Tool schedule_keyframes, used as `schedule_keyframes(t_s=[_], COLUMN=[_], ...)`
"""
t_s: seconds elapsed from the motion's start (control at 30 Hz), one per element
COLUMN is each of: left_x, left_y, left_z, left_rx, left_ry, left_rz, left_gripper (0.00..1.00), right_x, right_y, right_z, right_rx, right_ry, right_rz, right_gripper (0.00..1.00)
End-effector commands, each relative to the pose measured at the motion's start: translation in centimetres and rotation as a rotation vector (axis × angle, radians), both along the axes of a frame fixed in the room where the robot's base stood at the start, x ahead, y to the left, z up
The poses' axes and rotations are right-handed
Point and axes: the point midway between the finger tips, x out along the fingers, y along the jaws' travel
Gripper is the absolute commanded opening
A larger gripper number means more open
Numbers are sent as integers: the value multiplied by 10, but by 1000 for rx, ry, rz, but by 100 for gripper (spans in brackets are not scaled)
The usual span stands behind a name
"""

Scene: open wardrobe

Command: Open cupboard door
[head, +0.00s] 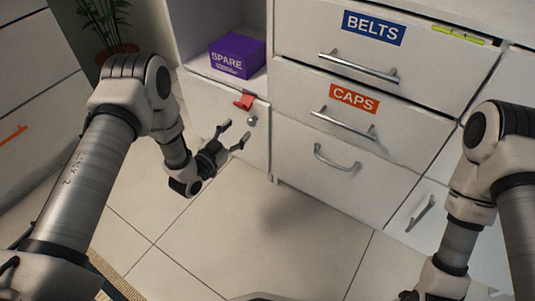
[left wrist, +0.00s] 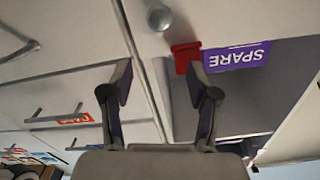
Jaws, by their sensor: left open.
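The white cupboard door (head: 205,103) is below the open shelf at left centre in the head view and looks shut. Its round metal knob (head: 252,121) is near the upper right corner. The knob also shows at the top of the left wrist view (left wrist: 160,18). A red piece (head: 244,100) sits at the door's top edge, just above the knob; it also shows in the left wrist view (left wrist: 185,57). My left gripper (head: 238,130) is open and empty, in front of the door near the knob, apparently not touching it. My right gripper is outside the frames.
A purple SPARE box (head: 237,56) stands on the shelf above the door. Drawers labelled BELTS (head: 374,28) and CAPS (head: 353,98), with bar handles, are to the right. A potted plant (head: 105,25) stands at the back left. The tiled floor (head: 270,235) in front is clear.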

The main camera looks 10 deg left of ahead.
Motion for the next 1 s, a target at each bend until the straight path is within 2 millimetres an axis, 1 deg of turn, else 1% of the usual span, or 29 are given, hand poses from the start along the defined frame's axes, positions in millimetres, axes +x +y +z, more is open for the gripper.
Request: schedule_keyframes(t_s=[0.03, 0.1, 0.17, 0.27, 0.37, 0.5, 0.63, 0.73, 0.93, 0.97, 1.0], left_x=[0, 0, 0, 7, 21, 48, 66, 72, 73, 73, 73], left_y=[2, 3, 3, 0, -6, -16, -22, -24, -24, -24, -24], left_z=[-30, -37, -38, -37, -37, -39, -38, -36, -34, -34, -34], left_rx=[-1, -2, -1, -1, 1, 0, -1, -1, -1, -1, -1], left_ry=[0, 1, 2, 1, -1, 0, 2, 4, 5, 5, 5], left_rz=[4, 6, 7, 5, 4, 3, 6, 5, 6, 6, 6], left_gripper=[60, 60, 60, 60, 60, 60, 60, 60, 60, 53, 39], right_x=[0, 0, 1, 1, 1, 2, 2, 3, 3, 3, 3], right_y=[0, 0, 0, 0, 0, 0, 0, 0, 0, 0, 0], right_z=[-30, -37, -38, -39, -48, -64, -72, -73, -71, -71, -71], right_rx=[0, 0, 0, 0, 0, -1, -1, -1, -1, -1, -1], right_ry=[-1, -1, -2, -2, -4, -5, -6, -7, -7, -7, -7], right_rz=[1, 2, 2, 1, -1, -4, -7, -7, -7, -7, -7], right_gripper=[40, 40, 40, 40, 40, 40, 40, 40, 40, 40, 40])
